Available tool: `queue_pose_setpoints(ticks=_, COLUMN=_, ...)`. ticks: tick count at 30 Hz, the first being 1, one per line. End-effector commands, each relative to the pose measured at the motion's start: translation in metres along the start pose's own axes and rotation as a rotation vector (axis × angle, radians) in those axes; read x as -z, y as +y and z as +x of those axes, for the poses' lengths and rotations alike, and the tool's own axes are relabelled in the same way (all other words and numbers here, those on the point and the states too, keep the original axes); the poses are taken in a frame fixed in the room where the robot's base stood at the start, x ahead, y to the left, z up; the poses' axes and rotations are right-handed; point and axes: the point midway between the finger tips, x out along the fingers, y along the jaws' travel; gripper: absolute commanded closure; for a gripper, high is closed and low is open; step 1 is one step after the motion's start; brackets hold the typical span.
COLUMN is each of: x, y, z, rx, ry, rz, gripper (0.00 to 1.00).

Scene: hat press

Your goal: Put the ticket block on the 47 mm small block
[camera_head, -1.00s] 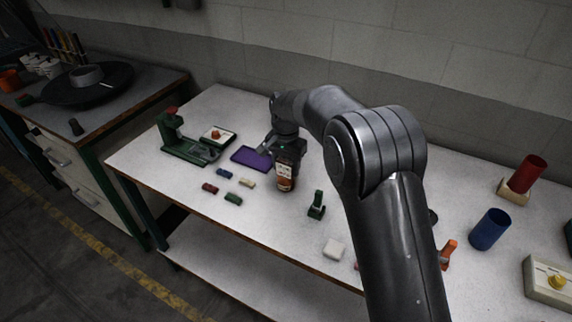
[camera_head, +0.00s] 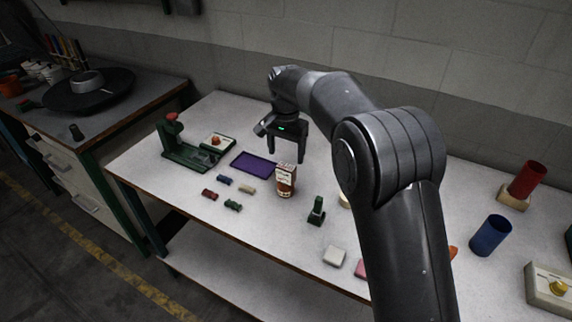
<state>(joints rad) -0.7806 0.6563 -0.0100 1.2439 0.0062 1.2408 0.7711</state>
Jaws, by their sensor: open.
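I cannot tell for certain which piece is the ticket block or which is the 47 mm small block. Several small blocks lie on the table: a blue one (camera_head: 224,179), a dark red one (camera_head: 209,194), a cream one (camera_head: 247,188) and a green one (camera_head: 233,206). A brown-red box with a printed white label (camera_head: 286,181) stands upright to their right. My gripper (camera_head: 287,156) is open and empty, its fingers pointing down, just above and behind the labelled box. The fingers look apart from it.
A purple tray (camera_head: 253,166) lies left of my gripper. A green press (camera_head: 183,150) stands at the back left. A small green stand (camera_head: 317,211) and a white block (camera_head: 334,255) are at front right. Blue (camera_head: 490,235) and red (camera_head: 527,178) cylinders are far right.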

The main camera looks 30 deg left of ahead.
Motion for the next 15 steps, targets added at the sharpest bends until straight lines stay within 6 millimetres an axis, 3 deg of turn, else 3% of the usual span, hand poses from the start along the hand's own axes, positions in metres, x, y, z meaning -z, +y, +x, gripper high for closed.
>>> queue_pose_setpoints(ticks=6, x=0.000, y=0.000, z=-0.033, rx=0.001, ry=0.001, rz=0.000, gripper=0.28)
queue_pose_setpoints(ticks=15, x=0.000, y=0.000, z=-0.042, rx=-0.001, ry=-0.001, rz=0.000, gripper=0.28)
